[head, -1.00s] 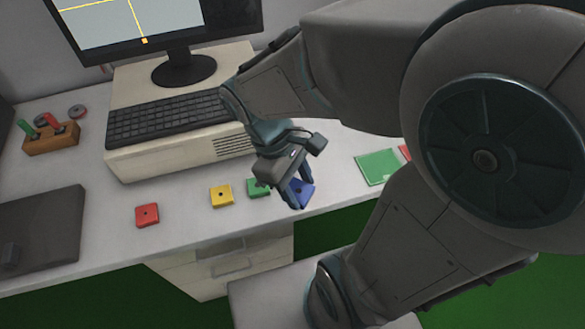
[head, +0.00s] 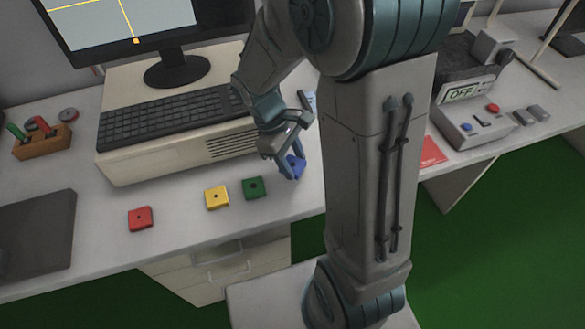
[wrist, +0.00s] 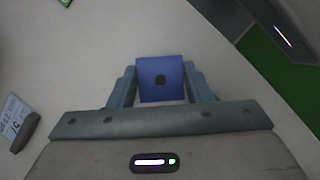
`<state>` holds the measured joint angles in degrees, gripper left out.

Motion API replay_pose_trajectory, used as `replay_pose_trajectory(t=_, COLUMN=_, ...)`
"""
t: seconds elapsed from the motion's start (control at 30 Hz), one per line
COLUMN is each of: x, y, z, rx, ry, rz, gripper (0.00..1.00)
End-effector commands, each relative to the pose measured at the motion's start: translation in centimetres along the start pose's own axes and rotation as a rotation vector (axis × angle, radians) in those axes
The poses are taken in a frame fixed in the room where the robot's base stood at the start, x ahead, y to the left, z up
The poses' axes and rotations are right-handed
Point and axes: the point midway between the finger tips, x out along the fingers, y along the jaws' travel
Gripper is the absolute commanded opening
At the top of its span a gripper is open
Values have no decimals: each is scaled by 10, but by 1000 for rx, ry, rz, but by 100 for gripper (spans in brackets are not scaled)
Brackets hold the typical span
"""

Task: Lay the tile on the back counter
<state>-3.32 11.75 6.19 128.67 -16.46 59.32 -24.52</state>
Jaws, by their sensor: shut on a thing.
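A blue square tile (head: 297,164) with a dark round spot in its middle is in my gripper (head: 291,170). In the wrist view the tile (wrist: 161,72) sits between the two fingers, one at each side. The gripper is over the pale counter (head: 100,235), to the right of the green tile; the fingers hide part of the blue tile in the head view. It appears a little above the surface, though the exact gap is hard to tell.
Red (head: 140,218), yellow (head: 217,197) and green (head: 253,187) tiles lie along the counter's front. A keyboard (head: 165,118) rests on a beige computer case (head: 180,160) behind them. A device reading OFF (head: 463,94) stands to the right. My arm covers the middle right.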

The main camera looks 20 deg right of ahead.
Motion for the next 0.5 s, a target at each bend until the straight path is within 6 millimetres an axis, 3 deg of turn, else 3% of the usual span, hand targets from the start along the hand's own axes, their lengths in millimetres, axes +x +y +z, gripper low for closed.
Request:
replay_pose_trajectory(t=0.23, x=33, y=-1, z=-13, rx=-2, ry=-3, rz=-2, gripper=22)
replay_pose_trajectory(t=0.5, x=34, y=-1, z=-14, rx=-1, ry=-1, rz=-1, gripper=22)
